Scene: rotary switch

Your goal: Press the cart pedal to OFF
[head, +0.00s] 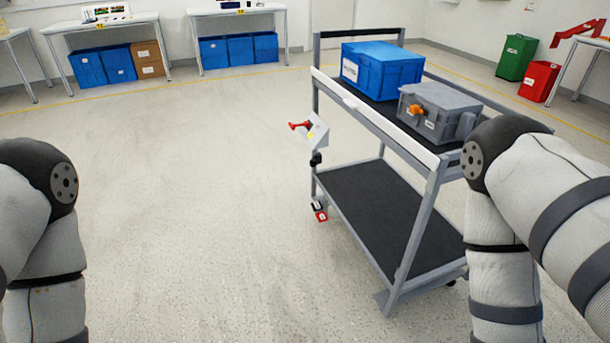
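A grey cart (395,137) with two black shelves stands right of centre. The pedal has a red part and a dark part with small white labels, too small to read. I cannot tell which side is pressed. My left and right arms show at the left and right edges, but neither gripper is in view. No gripper is seen near the pedal.
A small panel with a red handle (299,126) juts from the cart's left side. A blue bin (380,70) and a grey case (438,108) sit on the top shelf. The lower shelf (380,210) is empty. Floor left of the cart is clear.

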